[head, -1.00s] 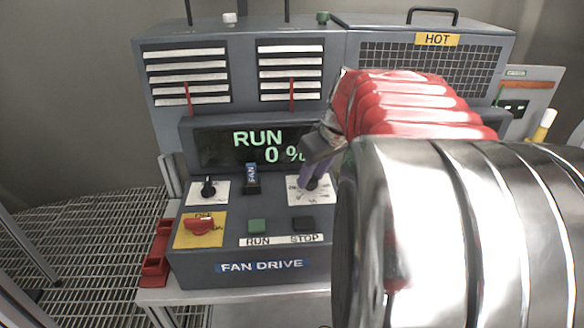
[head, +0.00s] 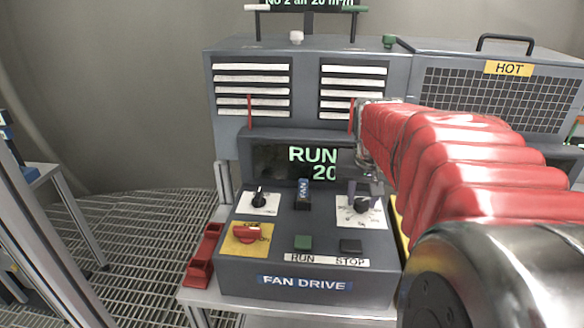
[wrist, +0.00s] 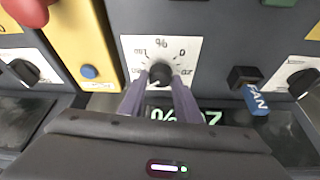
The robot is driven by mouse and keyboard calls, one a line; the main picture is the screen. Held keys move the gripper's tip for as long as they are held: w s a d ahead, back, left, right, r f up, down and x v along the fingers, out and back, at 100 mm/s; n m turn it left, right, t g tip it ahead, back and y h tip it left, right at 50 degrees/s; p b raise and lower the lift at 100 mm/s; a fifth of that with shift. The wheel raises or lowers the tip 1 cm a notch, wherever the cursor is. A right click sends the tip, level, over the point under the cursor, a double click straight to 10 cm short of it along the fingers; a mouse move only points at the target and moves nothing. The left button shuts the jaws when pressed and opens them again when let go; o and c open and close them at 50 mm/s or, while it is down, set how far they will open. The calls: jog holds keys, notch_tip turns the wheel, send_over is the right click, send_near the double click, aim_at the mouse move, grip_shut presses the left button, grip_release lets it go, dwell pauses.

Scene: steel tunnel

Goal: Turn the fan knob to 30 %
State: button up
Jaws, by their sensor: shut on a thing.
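The fan knob (head: 361,204) is a black knob on a white scale plate (head: 374,220) on the right of the grey FAN DRIVE panel (head: 250,270). In the wrist view the knob (wrist: 161,74) sits between my gripper's two dark fingertips, under a % mark. My gripper (head: 362,188) is shut on the knob and comes down on it from above. The display (head: 300,163) reads RUN and 20 in green; its right part is hidden behind my arm. In the wrist view its digits appear upside down and partly covered.
A black knob (head: 259,200), a FAN key tag (head: 303,190), a red switch on yellow (head: 247,234), a green RUN button (head: 303,242) and a black STOP button (head: 350,246) are close by. A HOT grille (head: 490,100) stands behind on the right.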

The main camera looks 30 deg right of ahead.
jog(key=shift+w+a+m+g+h, duration=0.15)
jog(key=shift+m+g, duration=0.15)
jog(key=shift+m, duration=0.55)
jog(key=shift+m+g+h, duration=0.1)
jog(key=shift+m+g, duration=0.2)
jog(key=shift+m, duration=0.6)
jog(key=shift+w+a+m+g+h, duration=0.15)
jog(key=shift+m+g, duration=0.15)
jog(key=shift+m, duration=0.85)
jog(key=o, duration=1.1)
jog(key=shift+d, duration=0.1)
jog(key=shift+c, duration=0.2)
jog(key=shift+s, duration=0.1)
jog(key=v, duration=1.3)
jog(key=shift+a+r, duration=0.3)
